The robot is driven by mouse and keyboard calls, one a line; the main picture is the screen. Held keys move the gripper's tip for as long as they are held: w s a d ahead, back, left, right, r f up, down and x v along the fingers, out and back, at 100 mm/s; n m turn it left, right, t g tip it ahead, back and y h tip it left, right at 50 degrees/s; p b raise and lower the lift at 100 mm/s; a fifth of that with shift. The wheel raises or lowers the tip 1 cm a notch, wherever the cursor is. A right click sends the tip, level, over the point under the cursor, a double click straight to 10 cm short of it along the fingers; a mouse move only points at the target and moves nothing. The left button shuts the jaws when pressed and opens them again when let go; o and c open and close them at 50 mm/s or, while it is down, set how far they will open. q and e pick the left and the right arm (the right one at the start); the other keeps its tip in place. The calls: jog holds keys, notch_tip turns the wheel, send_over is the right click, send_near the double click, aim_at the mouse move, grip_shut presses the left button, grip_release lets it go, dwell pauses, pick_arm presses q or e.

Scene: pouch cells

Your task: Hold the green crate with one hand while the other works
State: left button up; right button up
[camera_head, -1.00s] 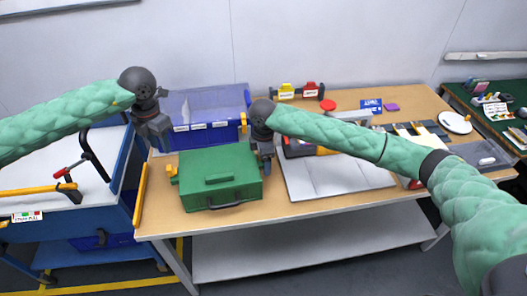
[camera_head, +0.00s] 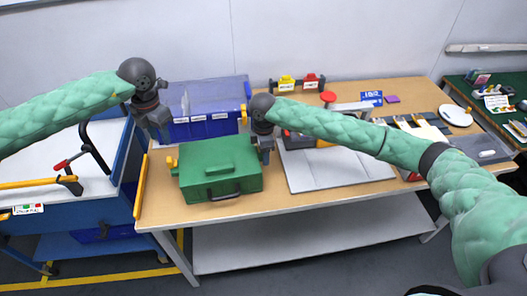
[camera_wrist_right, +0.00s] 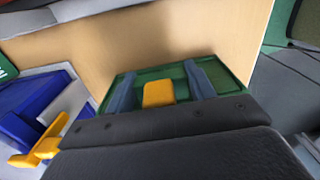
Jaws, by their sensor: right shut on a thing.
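The green crate (camera_head: 220,183) sits closed on the near left part of the wooden table. It has a green lid handle, a dark front handle and a yellow latch (camera_head: 172,162) on its left side. My right gripper (camera_head: 265,153) is at the crate's right edge, shut on it. In the right wrist view the green crate (camera_wrist_right: 135,78) shows between and beyond the fingers (camera_wrist_right: 160,88), with a yellow latch (camera_wrist_right: 158,93) between them. My left gripper (camera_head: 158,132) hangs empty above and left of the crate, beside the blue bin. Its fingers look apart.
A blue bin (camera_head: 205,128) stands behind the crate. A pale flat board (camera_head: 335,172) lies to its right, partly under my right arm. A blue cart (camera_head: 85,210) stands at the left. Red and yellow items (camera_head: 298,83) are at the table's back.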

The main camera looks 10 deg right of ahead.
pick_arm(q)
grip_shut()
jog(key=a+f+n+h, duration=0.1)
jog(key=a+n+h, duration=0.3)
jog(key=a, duration=0.3)
jog(key=a+f+n+h, duration=0.2)
jog(key=a+n+h, duration=0.2)
jog(key=a, duration=0.4)
jog(key=shift+a+f+h, duration=0.15)
jog(key=shift+f+h, duration=0.1)
jog(key=shift+h, duration=0.45)
